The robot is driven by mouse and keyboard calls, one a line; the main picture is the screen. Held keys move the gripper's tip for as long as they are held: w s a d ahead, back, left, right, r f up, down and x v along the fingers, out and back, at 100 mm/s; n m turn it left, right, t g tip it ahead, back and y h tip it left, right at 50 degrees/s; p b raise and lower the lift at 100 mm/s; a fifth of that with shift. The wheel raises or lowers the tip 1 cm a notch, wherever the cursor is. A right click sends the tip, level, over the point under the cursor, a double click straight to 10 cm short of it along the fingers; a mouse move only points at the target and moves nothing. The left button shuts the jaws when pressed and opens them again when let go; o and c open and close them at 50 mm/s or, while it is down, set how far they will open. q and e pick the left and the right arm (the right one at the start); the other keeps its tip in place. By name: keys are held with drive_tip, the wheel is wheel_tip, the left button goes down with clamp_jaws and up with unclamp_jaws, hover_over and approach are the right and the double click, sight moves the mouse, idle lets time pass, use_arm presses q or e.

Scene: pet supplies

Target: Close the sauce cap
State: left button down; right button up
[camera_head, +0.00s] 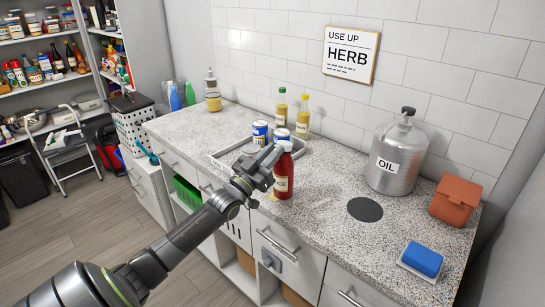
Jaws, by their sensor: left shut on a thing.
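The red sauce bottle (283,180) stands upright near the front edge of the speckled counter. My left gripper (275,155) reaches in from the left at the height of the bottle's neck and cap. It is shut, with its fingertips at the cap; the contact is small and partly hidden. I cannot tell whether the cap is fully seated. My right gripper is not in view.
Behind the bottle, a grey tray (222,153) borders blue-and-white cans (260,132). Two yellowish bottles (302,115) stand by the wall. To the right are a metal oil can (398,165), dark disc (365,209), orange container (455,202) and blue sponge (423,259).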

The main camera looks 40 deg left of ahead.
use_arm(q)
drive_tip(key=shift+f+t+b, duration=0.8)
drive_tip(key=shift+t+b, duration=0.1)
drive_tip(key=shift+b, duration=0.35)
drive_tip(key=c, duration=1.3)
unclamp_jaws()
drive_tip(key=shift+r, duration=0.1)
drive_tip(key=shift+s, duration=0.15)
drive_tip(key=b+v, duration=0.2)
drive_tip(key=v, duration=1.5)
drive_tip(key=shift+s+b, duration=0.1)
drive_tip(key=shift+b, duration=0.2)
